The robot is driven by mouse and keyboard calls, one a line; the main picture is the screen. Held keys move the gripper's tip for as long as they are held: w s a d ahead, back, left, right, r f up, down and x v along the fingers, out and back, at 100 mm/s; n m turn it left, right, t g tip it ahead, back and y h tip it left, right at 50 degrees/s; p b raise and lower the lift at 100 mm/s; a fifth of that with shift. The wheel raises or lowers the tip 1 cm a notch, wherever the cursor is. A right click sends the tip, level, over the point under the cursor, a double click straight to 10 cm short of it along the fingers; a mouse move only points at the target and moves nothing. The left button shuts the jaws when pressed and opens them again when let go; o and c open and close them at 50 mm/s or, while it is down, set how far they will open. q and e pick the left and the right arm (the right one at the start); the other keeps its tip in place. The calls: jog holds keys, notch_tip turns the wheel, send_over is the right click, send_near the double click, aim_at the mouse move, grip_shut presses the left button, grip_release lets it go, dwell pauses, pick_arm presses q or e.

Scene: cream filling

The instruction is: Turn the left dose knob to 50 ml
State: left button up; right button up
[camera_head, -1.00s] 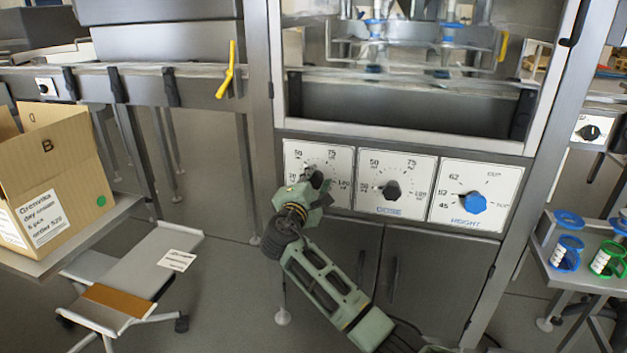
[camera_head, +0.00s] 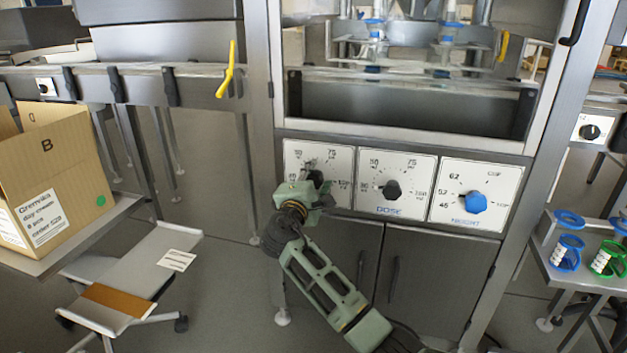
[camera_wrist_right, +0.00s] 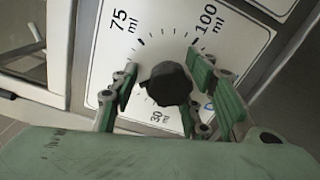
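The left dose dial is a white plate (camera_head: 291,155) at the left end of the row of three dials. Its black knob (camera_head: 315,177) is partly hidden by my right gripper (camera_head: 318,190) in the head view. In the right wrist view the black knob (camera_wrist_right: 167,84) sits between the two green fingers of my right gripper (camera_wrist_right: 165,82). The fingers are open, with narrow gaps beside the knob. The 75 ml, 100 ml and 30 ml marks show there; the 50 mark is not visible in that view. The knob's pointer direction is unclear. My left gripper is not in view.
The middle dose knob (camera_head: 392,190) and the blue height knob (camera_head: 474,202) are to the right. Cabinet doors (camera_head: 430,275) lie below. A cardboard box (camera_head: 60,165) stands at the left, and blue and green holders (camera_head: 567,252) stand at the right.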

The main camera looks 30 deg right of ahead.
jog(key=shift+f, duration=0.15)
jog(key=shift+s+a, duration=0.1)
jog(key=shift+a, duration=0.05)
jog(key=v, duration=1.1)
jog(key=shift+s+a, duration=0.2)
jog(key=shift+a, duration=0.05)
